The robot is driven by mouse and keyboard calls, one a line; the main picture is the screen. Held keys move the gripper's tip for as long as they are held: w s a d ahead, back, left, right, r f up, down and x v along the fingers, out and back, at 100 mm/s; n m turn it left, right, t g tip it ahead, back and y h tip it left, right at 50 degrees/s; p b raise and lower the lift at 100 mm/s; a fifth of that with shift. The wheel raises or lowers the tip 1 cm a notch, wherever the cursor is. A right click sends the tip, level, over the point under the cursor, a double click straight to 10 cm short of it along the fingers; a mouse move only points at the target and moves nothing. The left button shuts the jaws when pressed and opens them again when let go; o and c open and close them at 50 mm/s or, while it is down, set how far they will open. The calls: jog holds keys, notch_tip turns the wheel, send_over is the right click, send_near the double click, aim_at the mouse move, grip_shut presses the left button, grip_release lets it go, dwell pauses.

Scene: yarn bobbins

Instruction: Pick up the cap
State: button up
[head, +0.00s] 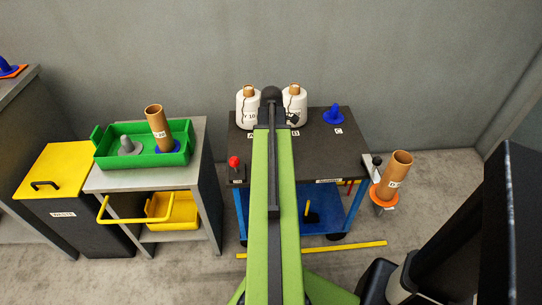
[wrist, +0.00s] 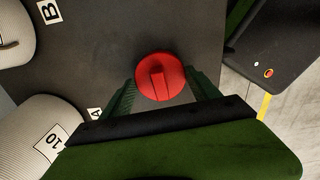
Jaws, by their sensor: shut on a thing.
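A round red cap (wrist: 158,78) with a raised ridge across its top shows in the wrist view, over the dark table top. My gripper (wrist: 161,82) has its dark green fingers on either side of the cap and is shut on it. Whether the cap still touches the table, I cannot tell. In the head view my green arm points away over the dark-topped cart (head: 322,158), and the gripper's fingers and the red cap are hidden.
Two white yarn bobbins (head: 247,110) (head: 294,106) stand at the cart's back, close beside my arm. A blue cone-shaped piece (head: 333,115) sits near label C. A red ball-topped knob (head: 234,161) is at the front left. A green tray (head: 180,156) is left; a cardboard tube (head: 394,176) right.

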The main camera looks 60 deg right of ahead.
jog(key=shift+r+p, duration=0.55)
jog(key=shift+p, duration=0.05)
notch_tip(320, 180, up, 4)
jog(key=p, duration=0.4)
jog(key=s+d+r+p, duration=0.3)
jog(key=s+r+p, duration=0.2)
jog(key=s, duration=0.6)
jog(key=shift+d+r+p, duration=0.4)
jog(key=shift+r, duration=0.05)
